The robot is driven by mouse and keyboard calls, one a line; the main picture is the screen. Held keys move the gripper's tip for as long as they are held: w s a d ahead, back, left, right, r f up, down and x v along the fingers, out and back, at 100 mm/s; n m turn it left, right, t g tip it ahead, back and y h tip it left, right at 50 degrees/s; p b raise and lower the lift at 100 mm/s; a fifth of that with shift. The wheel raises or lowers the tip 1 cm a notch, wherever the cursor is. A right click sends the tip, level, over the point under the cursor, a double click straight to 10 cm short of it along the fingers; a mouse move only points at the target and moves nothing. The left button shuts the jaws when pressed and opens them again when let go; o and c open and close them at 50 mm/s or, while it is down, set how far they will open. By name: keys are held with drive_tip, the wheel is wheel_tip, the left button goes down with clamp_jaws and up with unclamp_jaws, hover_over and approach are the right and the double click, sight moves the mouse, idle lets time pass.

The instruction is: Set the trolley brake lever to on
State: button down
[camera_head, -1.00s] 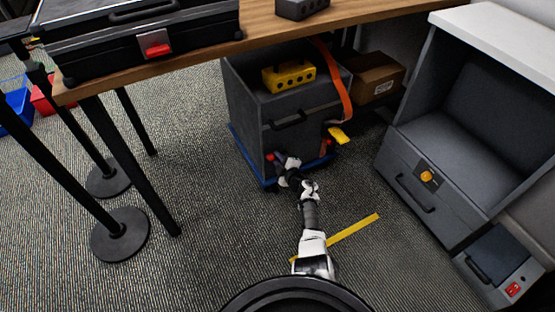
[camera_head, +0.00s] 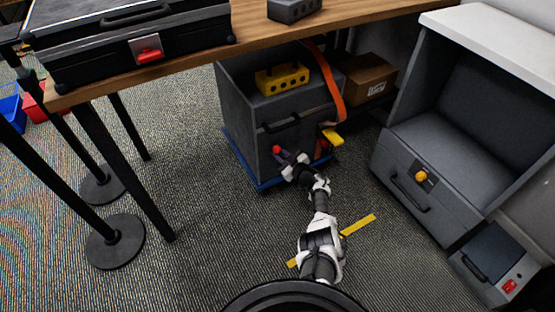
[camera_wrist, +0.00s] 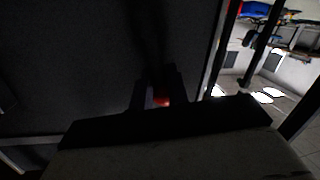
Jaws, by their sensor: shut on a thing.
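The grey trolley (camera_head: 248,135) stands under the wooden bench on a blue base. Low on its front is the brake lever with a red knob (camera_head: 277,150). My gripper (camera_head: 283,156) is at the trolley front, shut on the lever near this knob. In the wrist view the red knob (camera_wrist: 161,99) shows between the finger ends of my gripper (camera_wrist: 158,95), close to the dark trolley face. The lever's pivot and any on or off marks are hidden or too small to read.
A yellow block with holes (camera_head: 283,79) lies in the trolley top, and an orange strap (camera_head: 330,85) hangs over its side. A cardboard box (camera_head: 370,78) is behind it. Black posts (camera_head: 115,245) stand left; a grey cabinet (camera_head: 420,190) stands right.

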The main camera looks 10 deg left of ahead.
drive_tip(key=shift+w+d+r+m+y+b, duration=0.25)
drive_tip(key=shift+w+m+b, duration=0.2)
drive_tip(key=shift+m, duration=0.3)
drive_tip(key=shift+w+d+r+m+y+b, duration=0.15)
drive_tip(key=shift+w+d+m+b, duration=0.2)
drive_tip(key=shift+m+b, duration=0.3)
drive_tip(key=shift+r, duration=0.1)
drive_tip(key=c, duration=1.4)
unclamp_jaws()
drive_tip(key=shift+o, duration=0.2)
drive_tip(key=shift+s, duration=0.1)
drive_tip(key=shift+d+f, duration=0.1)
drive_tip(key=shift+f, duration=0.1)
drive_tip(key=p+v, duration=0.7)
drive_tip(key=v, duration=0.6)
drive_tip(key=shift+s+d, duration=0.25)
drive_tip(key=shift+s, duration=0.05)
